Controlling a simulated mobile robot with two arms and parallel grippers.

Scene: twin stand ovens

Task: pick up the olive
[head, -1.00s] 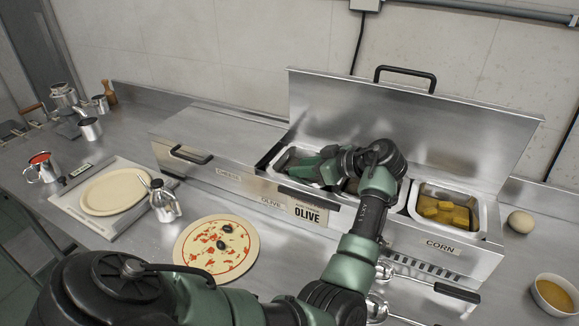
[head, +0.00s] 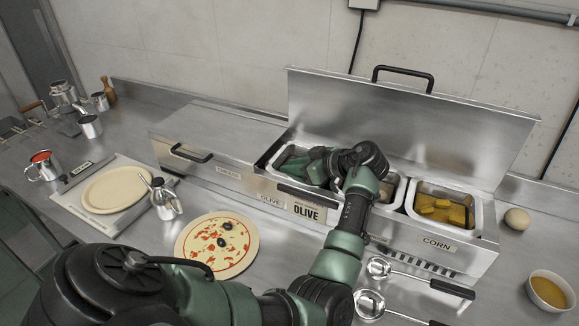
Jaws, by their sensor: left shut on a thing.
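My left gripper (head: 292,168) reaches down into the left open bin, behind the OLIVE label (head: 306,212). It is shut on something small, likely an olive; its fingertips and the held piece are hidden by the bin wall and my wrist. Two dark olives (head: 228,227) lie on a round pizza base (head: 240,262) with red sauce, on the counter in front of the bins. My right gripper is not in view.
The raised steel lid (head: 440,125) stands behind the bins. A CORN bin (head: 427,188) holds yellow pieces. Two ladles (head: 380,268), a bowl (head: 550,291), an oil can (head: 164,200) and a plain dough disc (head: 118,190) stand around.

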